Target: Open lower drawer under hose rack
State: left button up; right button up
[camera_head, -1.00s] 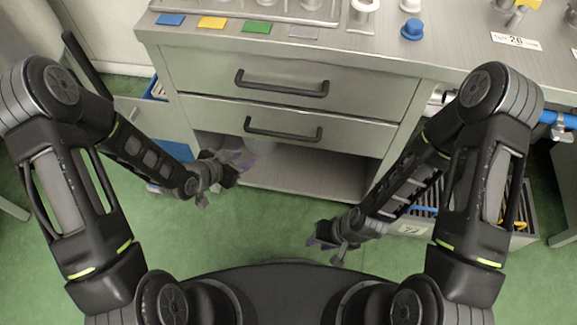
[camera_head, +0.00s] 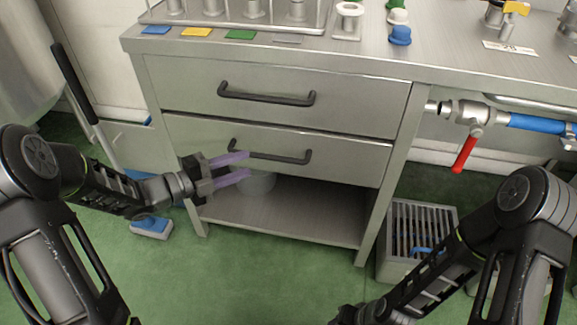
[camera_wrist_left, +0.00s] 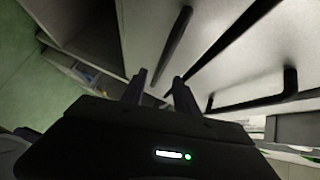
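The lower drawer (camera_head: 345,155) is a grey metal front with a black bar handle (camera_head: 285,158); it looks closed. It sits below an upper drawer (camera_head: 350,95) with a similar handle. My left gripper (camera_head: 249,164) is open and empty, its purple fingertips in front of the lower drawer near the left half of the handle. In the left wrist view, the lower handle (camera_wrist_left: 173,45) points toward the gap between the dark fingers. I cannot tell whether they are around it. My right gripper (camera_head: 345,317) is low at the bottom edge, mostly cut off.
A metal rack (camera_head: 235,22) stands on the worktop (camera_head: 440,55). Below the drawers is an open shelf (camera_head: 290,210) with a pale round container. A slatted crate (camera_head: 400,270) stands right. A red-levered valve (camera_head: 465,153) sits on a pipe. Green floor in front is clear.

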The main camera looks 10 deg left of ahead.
aim_at(265, 158)
pick_arm(q)
jog(key=shift+s+d+m+h, duration=0.1)
jog(key=shift+d+m+h, duration=0.2)
jog(key=shift+m, duration=0.2)
pick_arm(e)
jog(key=shift+w+d+f, duration=0.1)
jog(key=shift+d+f, duration=0.2)
jog(key=shift+d, duration=0.15)
